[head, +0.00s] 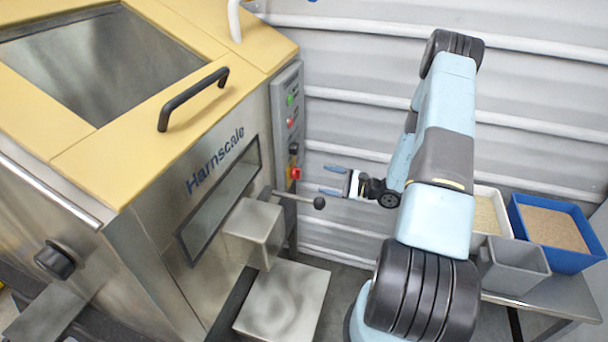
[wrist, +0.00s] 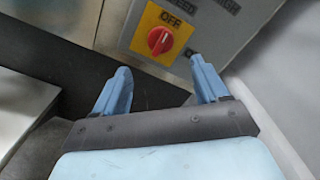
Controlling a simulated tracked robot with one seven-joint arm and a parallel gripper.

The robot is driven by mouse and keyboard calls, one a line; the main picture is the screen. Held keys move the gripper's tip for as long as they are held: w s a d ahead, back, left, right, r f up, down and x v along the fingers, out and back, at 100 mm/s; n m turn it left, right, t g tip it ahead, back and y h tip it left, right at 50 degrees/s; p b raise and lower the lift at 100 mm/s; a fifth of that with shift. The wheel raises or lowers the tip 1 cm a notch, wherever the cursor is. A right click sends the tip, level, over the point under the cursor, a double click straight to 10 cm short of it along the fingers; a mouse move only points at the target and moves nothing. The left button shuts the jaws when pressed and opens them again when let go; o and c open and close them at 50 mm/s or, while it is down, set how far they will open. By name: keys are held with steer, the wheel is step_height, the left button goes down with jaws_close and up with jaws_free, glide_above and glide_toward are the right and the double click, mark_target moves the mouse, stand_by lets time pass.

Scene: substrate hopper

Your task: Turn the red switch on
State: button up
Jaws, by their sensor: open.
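The red switch (wrist: 160,41) is a round rotary knob on a yellow square plate, with the word OFF above it in the wrist view. Its grip bar looks slanted, though the small picture leaves the exact angle unclear. In the head view the red switch (head: 296,173) is low on the grey control panel (head: 288,110) on the machine's side. My gripper (head: 327,180) is open and empty, to the right of the switch and apart from it, fingers pointing towards the panel. In the wrist view my gripper's blue fingertips (wrist: 160,66) are spread, with the knob beyond and between them.
A lever with a black ball (head: 319,203) sticks out below the switch, close under my gripper. The yellow-topped steel hopper (head: 150,150) fills the left. Blue (head: 580,260) and grey (head: 515,280) bins stand on a bench at right. A ribbed wall (head: 350,120) is behind.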

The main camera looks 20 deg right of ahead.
mark_target(296, 173)
steer(key=x, duration=1)
steer(key=shift+w+a, duration=0.1)
steer(key=shift+c, duration=0.5)
